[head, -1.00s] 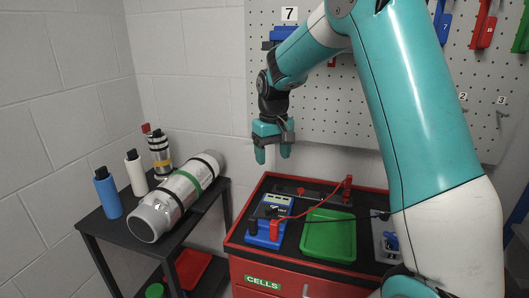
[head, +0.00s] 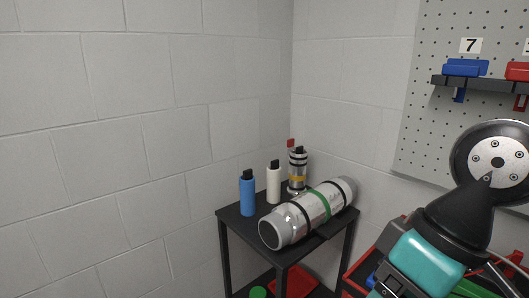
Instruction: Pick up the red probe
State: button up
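My arm reaches in at the lower right of the head view, and my gripper (head: 388,288) is at the bottom edge, mostly cut off. Its fingertips are not clearly shown, so I cannot tell whether it is open or holds anything. It hangs over the red cart (head: 357,273), of which only the left edge and some bits show. A small part of the blue meter (head: 372,281) shows left of my gripper. I cannot clearly make out the red probe; a red bit (head: 515,260) at the far right edge could be its lead.
A black side table (head: 236,220) on the left bears a blue bottle (head: 247,195), a white bottle (head: 273,184), a banded canister (head: 298,170) and a large silver cylinder (head: 312,210). A pegboard (head: 425,120) hangs at the right. The left wall is bare.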

aim_at(508, 271)
jog(key=u, duration=0.05)
jog(key=k, duration=0.5)
jog(key=u, duration=0.25)
jog(key=i, duration=0.4)
jog(key=z, duration=1.55)
